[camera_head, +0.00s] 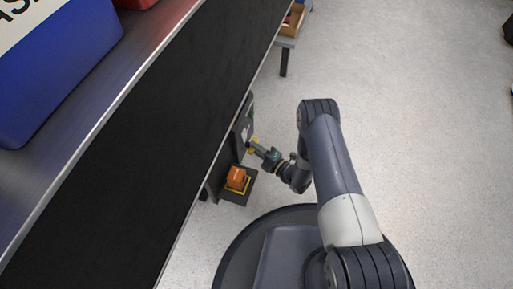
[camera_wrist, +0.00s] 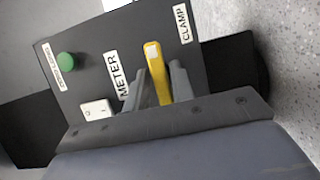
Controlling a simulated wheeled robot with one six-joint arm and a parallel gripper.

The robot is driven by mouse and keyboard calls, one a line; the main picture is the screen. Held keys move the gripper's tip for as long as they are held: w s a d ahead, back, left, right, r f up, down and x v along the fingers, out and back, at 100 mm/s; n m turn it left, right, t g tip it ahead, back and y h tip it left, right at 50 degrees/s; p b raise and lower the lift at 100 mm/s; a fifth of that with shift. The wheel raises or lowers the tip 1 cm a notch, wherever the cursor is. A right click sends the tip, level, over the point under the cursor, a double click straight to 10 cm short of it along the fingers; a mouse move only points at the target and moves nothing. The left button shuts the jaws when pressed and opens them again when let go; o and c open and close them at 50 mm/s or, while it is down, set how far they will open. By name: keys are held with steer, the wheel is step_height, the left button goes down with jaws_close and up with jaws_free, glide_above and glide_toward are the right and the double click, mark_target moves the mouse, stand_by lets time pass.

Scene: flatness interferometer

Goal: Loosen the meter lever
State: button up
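The yellow meter lever (camera_wrist: 157,76) stands out from a dark panel (camera_wrist: 85,35), beside the METER label (camera_wrist: 118,73). My gripper (camera_wrist: 158,82) has one finger on each side of the lever. The gaps between fingers and lever are very small, and I cannot tell whether the fingers press on it. In the head view my gripper (camera_head: 259,149) reaches the panel under the bench edge, with a bit of yellow at its tip. The lever's base is partly hidden by the gripper.
The panel also bears a green button (camera_wrist: 67,60), a white switch (camera_wrist: 97,110) and a CLAMP label (camera_wrist: 184,24). The bench (camera_head: 110,110) overhangs at left. The floor at right is clear.

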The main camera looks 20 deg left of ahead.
jaws_close()
steer(key=shift+m, duration=0.3)
steer(key=shift+w+r+m+g+h, duration=0.1)
steer(key=shift+m+g+h, duration=0.35)
steer(key=shift+m+g, duration=1.2)
steer(key=shift+w+r+m+g+h, duration=0.1)
steer(key=shift+m+g+h, duration=0.4)
steer(key=shift+m, duration=2.05)
steer(key=shift+w+r+m+g+h, duration=0.1)
steer(key=shift+m+g+h, duration=0.25)
steer(key=shift+m+g, duration=1.35)
steer(key=shift+m+t, duration=0.35)
steer(key=shift+m, duration=0.05)
steer(key=o, duration=0.5)
jaws_free()
